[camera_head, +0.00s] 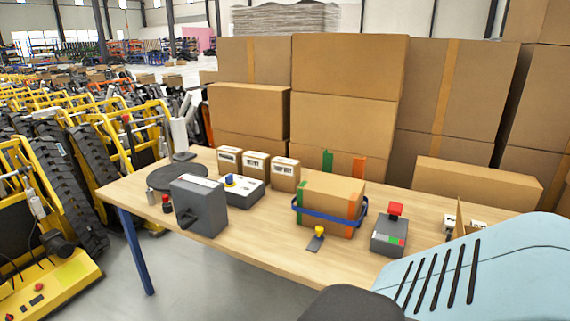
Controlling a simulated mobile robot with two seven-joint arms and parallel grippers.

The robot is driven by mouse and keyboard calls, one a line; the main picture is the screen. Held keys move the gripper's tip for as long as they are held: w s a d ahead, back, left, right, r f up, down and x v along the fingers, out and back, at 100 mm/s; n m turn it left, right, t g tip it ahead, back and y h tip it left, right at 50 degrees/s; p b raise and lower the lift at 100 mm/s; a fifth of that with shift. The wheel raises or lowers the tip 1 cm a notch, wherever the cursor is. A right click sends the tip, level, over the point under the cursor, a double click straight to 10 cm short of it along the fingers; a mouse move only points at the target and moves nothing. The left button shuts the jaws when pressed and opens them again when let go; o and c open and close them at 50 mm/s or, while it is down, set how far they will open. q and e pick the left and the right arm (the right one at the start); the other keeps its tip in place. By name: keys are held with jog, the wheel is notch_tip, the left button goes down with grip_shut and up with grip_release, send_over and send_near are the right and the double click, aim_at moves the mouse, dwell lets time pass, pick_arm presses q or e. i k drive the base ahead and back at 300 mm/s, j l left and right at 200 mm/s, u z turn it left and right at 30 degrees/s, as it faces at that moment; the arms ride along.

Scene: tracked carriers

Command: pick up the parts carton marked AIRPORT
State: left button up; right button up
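Three small brown cartons with white labels stand side by side on the table: a left one (229,162), a middle one (256,167) and a right one (285,177). Their print is too small to read, so I cannot tell which is marked AIRPORT. A larger brown carton (325,198) with green and orange tape stands right of them, with a blue band or handle around it; I read no label on it. Another brown carton or flap (460,216) near the right end is partly hidden. Neither of my grippers is in view.
The wooden table (270,245) also holds a grey box (199,206), a control box with a blue knob (235,190), a yellow-knobbed lever (317,238) and a grey box with a red top (389,233). Large cartons (345,120) stand behind. Yellow tracked carriers (40,240) fill the left.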

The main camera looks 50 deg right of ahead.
aim_at(285, 172)
jog(key=z, duration=1.5)
